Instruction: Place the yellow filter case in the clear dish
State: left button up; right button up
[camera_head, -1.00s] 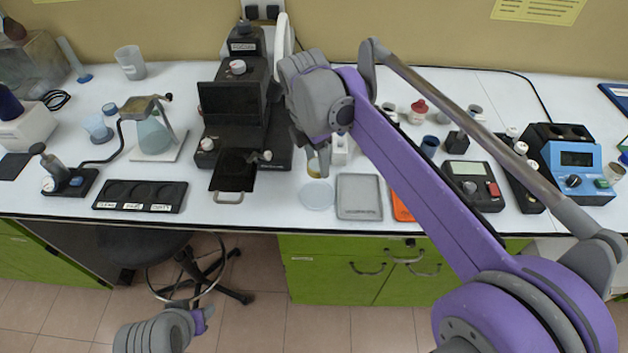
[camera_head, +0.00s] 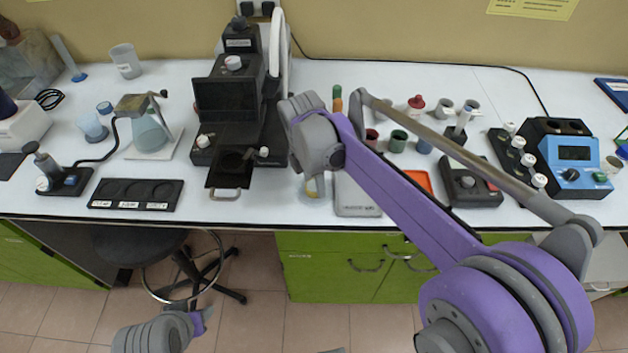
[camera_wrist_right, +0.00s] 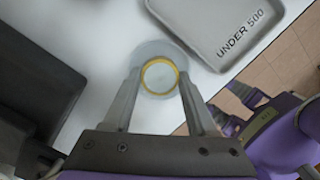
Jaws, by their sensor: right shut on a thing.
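The yellow filter case (camera_wrist_right: 159,76), a round piece with a yellow rim and pale centre, sits between the fingertips of my right gripper (camera_wrist_right: 158,84). My right gripper is shut on it. In the head view the case is a small yellowish patch at the gripper (camera_head: 316,186). The clear dish (camera_wrist_right: 150,50) is a pale disc under and around the case in the wrist view. I cannot tell whether the case touches it. In the head view my gripper partly covers the dish (camera_head: 308,196). My left gripper (camera_head: 200,318) hangs low, in front of the bench, mostly hidden.
A grey tray (camera_head: 357,210), marked UNDER 500 in the wrist view (camera_wrist_right: 195,35), lies right beside the dish. The black microscope-like device (camera_head: 232,110) stands to the left. An orange tray (camera_head: 420,181) and a black meter (camera_head: 468,186) lie further right. The bench edge is close in front.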

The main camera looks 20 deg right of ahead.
aim_at(309, 189)
jog(key=o, duration=1.3)
jog(key=shift+r, duration=0.3)
notch_tip(309, 189, up, 12)
jog(key=a+f+p, duration=0.1)
jog(key=p, duration=0.1)
jog(key=s+d+f+m+t, duration=0.1)
jog(key=s+d+f+m, duration=0.1)
jog(key=s+f+m, duration=0.3)
jog(key=s+d+f+m+t+y, duration=0.1)
jog(key=s+d+f+m+t, duration=0.1)
jog(key=s+f+m, duration=0.3)
jog(key=s+d+f+m+t, duration=0.1)
jog(key=s+d+f+m, duration=0.1)
jog(key=s+f+m, duration=0.4)
jog(key=shift+s+m+t, duration=0.3)
jog(key=shift+s+m, duration=2.5)
jog(key=shift+s, duration=0.15)
